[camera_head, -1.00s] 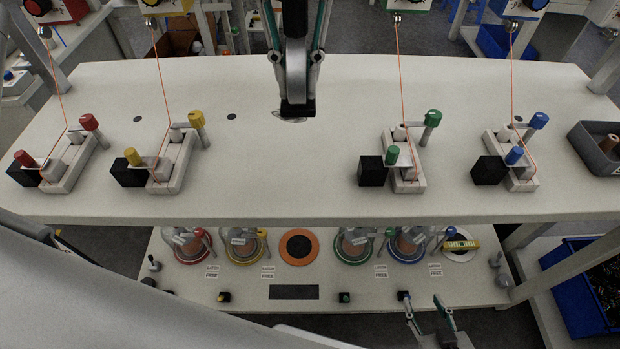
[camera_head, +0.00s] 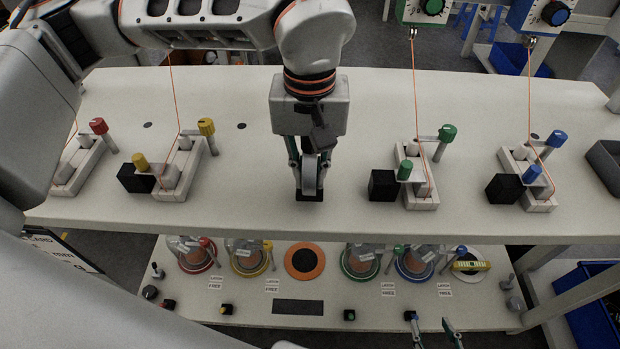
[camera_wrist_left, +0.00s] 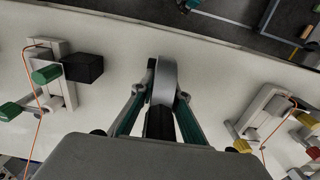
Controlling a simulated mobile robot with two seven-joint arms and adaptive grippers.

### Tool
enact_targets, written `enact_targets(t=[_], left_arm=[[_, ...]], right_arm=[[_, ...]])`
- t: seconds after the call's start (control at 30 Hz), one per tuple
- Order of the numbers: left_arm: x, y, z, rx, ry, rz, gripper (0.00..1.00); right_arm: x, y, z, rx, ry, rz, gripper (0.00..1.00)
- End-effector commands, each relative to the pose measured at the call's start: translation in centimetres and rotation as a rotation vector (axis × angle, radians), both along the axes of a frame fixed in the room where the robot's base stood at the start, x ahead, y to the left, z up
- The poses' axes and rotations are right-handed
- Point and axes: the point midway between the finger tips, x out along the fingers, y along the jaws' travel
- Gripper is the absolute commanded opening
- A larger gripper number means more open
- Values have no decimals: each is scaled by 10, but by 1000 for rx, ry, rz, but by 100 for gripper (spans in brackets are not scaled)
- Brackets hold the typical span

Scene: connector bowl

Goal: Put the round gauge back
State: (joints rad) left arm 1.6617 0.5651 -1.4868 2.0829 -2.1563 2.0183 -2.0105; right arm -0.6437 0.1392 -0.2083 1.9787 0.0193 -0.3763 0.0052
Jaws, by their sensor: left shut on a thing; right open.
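My left gripper (camera_head: 309,160) is shut on the round gauge (camera_head: 309,178), a grey disc seen edge-on with a dark block at its lower end. It is over the middle of the upper table; whether it touches the surface I cannot tell. In the left wrist view the gauge (camera_wrist_left: 166,75) stands between the two fingers of the left gripper (camera_wrist_left: 162,95). My right gripper (camera_head: 435,332) is open and empty at the bottom edge, in front of the lower shelf. An orange disc with a dark centre (camera_head: 305,263) lies bare on the lower shelf (camera_head: 340,312).
Fixtures with yellow (camera_head: 178,172), green (camera_head: 420,180) and blue (camera_head: 527,180) knobs and orange cords flank the gauge. Several glass jars stand on coloured rings below, including a green one (camera_head: 361,262). A grey bin (camera_head: 604,165) is at the right.

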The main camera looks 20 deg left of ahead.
Motion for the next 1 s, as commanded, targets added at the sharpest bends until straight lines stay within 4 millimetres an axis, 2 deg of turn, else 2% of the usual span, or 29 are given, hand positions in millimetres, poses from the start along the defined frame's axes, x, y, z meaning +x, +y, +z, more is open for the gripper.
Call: enact_targets(t=[0.03,0.13,0.53,0.57,0.6,1.0], left_arm=[[-1,0,-10,0,4,0,0],[0,0,-21,-1,2,0,0],[0,0,-26,0,0,0,0],[0,0,-26,0,0,0,23],[0,0,-25,0,0,0,32],[0,0,-21,-1,-1,0,32]], right_arm=[[0,0,-1,-1,0,1,44],[0,-1,-1,-2,-1,0,44],[1,-1,-3,-3,-2,1,44],[1,-1,-2,-3,-3,0,44],[1,-1,-1,-3,-3,0,44],[3,-1,2,-3,-7,1,44]])
